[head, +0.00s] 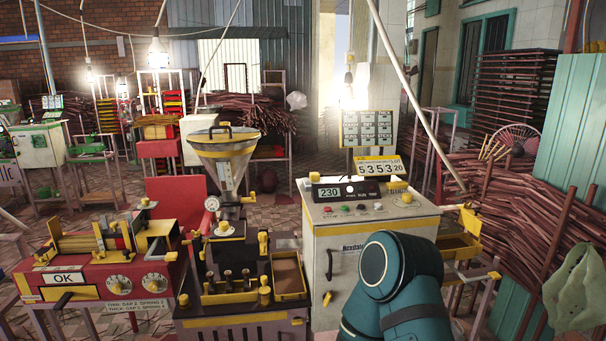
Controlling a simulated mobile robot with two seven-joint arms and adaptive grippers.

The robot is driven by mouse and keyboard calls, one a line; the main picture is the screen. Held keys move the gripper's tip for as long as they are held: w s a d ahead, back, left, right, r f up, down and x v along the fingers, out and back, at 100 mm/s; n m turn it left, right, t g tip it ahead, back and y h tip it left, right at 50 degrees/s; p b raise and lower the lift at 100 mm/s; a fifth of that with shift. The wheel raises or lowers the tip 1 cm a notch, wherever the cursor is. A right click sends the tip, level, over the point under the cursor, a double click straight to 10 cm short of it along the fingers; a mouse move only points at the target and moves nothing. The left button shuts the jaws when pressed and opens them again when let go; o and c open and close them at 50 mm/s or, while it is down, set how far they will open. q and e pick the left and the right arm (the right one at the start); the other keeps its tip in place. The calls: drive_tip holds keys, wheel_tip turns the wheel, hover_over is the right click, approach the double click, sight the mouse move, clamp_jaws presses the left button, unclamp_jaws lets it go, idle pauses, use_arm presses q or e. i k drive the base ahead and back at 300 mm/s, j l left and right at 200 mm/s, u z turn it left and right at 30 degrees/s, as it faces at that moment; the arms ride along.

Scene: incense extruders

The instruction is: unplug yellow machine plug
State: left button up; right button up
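A cream control cabinet (325,240) with yellow trim stands at the centre right, with a "230" display (330,193) and a row of buttons on top. To its left is a machine with a metal hopper (226,165) trimmed in yellow. A red machine (100,285) with yellow parts and an "OK" label stands at the left. I cannot make out a plug or its socket on any of them. My teal arm rises at the lower right and covers part of the cabinet's front. Neither of my grippers shows.
A small yellow-edged tray (304,297) sits on the bench beside the cabinet. Stick bundles (540,215) and a green corrugated panel (572,130) crowd the right side. A slanting pole (425,110) and hanging wires cross above. Some tiled floor shows between the machines.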

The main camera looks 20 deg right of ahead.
sight(314, 176)
drive_tip(key=i+l+u, duration=0.2)
drive_tip(key=l, duration=0.25)
drive_tip(key=l+u, duration=0.2)
drive_tip(key=l, duration=0.25)
drive_tip(key=i+l+u, duration=0.2)
drive_tip(key=l, duration=0.25)
drive_tip(key=k, duration=0.1)
